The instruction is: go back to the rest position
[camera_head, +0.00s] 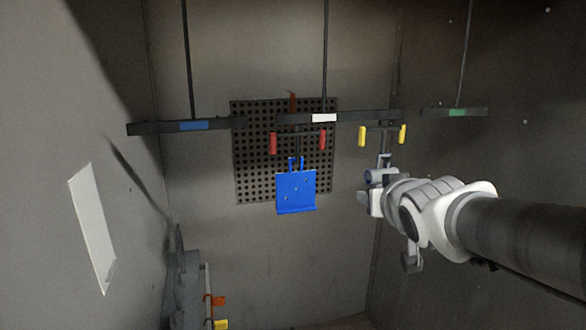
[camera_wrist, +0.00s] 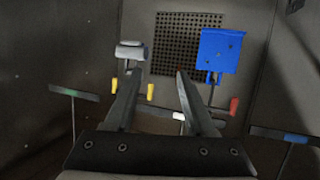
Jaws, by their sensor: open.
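My gripper (camera_head: 370,190) is at the right in the head view, in front of the bar with two yellow grips (camera_head: 382,134). In the wrist view its two fingers (camera_wrist: 158,78) are spread with nothing between them. A grey rounded part (camera_wrist: 130,50) shows just beyond the left fingertip in the wrist view, near the yellow grips (camera_wrist: 146,90); in the head view my gripper partly hides that area. I cannot tell whether the finger touches it.
A blue plate (camera_head: 296,192) hangs below the bar with red grips (camera_head: 273,144), before a perforated panel (camera_head: 250,180). Overhead bars carry blue (camera_head: 193,126), white (camera_head: 324,118) and green (camera_head: 457,113) marks. A rack with orange and yellow pieces (camera_head: 218,300) stands lower left. A pale panel (camera_head: 92,225) is on the left wall.

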